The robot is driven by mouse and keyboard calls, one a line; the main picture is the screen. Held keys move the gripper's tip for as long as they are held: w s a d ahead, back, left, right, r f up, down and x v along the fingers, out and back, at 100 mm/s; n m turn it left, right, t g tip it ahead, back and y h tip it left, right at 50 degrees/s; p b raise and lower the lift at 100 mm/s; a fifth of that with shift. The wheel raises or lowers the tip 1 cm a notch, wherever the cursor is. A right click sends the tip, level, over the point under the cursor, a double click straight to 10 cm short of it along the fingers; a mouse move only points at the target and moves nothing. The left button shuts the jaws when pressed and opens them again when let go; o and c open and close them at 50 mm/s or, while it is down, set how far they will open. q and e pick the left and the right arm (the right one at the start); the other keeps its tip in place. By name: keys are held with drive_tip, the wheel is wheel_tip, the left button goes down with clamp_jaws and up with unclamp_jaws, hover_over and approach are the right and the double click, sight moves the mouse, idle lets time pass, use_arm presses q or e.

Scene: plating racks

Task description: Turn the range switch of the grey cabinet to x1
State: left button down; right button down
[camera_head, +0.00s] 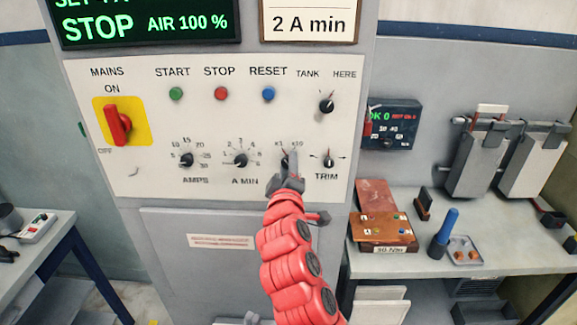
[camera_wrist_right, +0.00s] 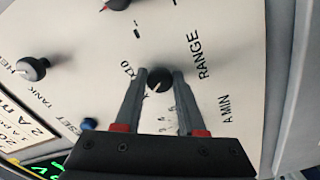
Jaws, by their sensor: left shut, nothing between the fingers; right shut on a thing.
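The grey cabinet (camera_head: 160,235) has a white control panel. Its range switch (camera_wrist_right: 159,77) is a small black knob between the x1 and x10 marks, with RANGE printed beside it in the right wrist view. The knob's pale line slants down-left there, apparently towards the side away from x10; the x1 mark is hard to read. My right gripper (camera_wrist_right: 158,82) is shut on the knob, a finger on each side. In the head view, this gripper (camera_head: 288,165) hides most of the switch and RANGE label.
Close by are the A MIN knob (camera_head: 240,160), the TRIM knob (camera_head: 329,161) and the tank knob (camera_head: 327,105). The yellow-and-red mains switch (camera_head: 118,123) is at the panel's left. A bench (camera_head: 440,263) with small items stands right.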

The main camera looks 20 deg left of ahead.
drive_tip(key=c, duration=0.5)
unclamp_jaws()
drive_tip(key=p+v, duration=0.9)
drive_tip(key=v, duration=0.8)
drive_tip(key=shift+s+r, duration=0.15)
drive_tip(key=shift+s, duration=0.05)
